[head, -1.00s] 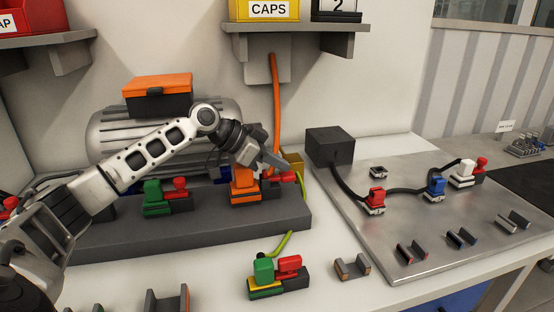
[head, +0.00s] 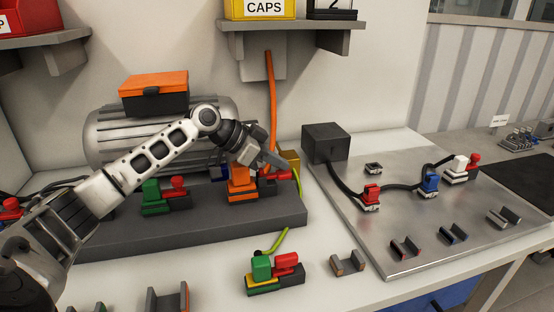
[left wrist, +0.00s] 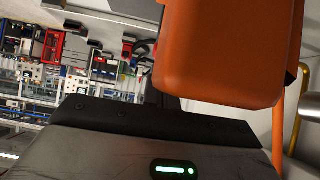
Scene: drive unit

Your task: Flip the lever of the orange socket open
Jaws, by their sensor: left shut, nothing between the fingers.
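The orange socket (head: 241,190) stands on the front of the dark grey base, with an orange plug body and an orange cable rising behind it. Its red lever (head: 279,176) sticks out to the right, partly hidden by my gripper. My left gripper (head: 278,164) is shut and empty, just above the socket and lever, pointing right and down. I cannot tell whether it touches the lever. In the left wrist view a large orange block (left wrist: 225,55), probably the connector, fills the upper right, close to the gripper. My right gripper is out of view.
A grey motor (head: 110,135) with an orange-lidded box stands behind my arm. A green connector with a red lever (head: 157,196) sits left of the socket. A green and red connector (head: 273,272) lies in front. A metal plate (head: 400,215) with several connectors is at right.

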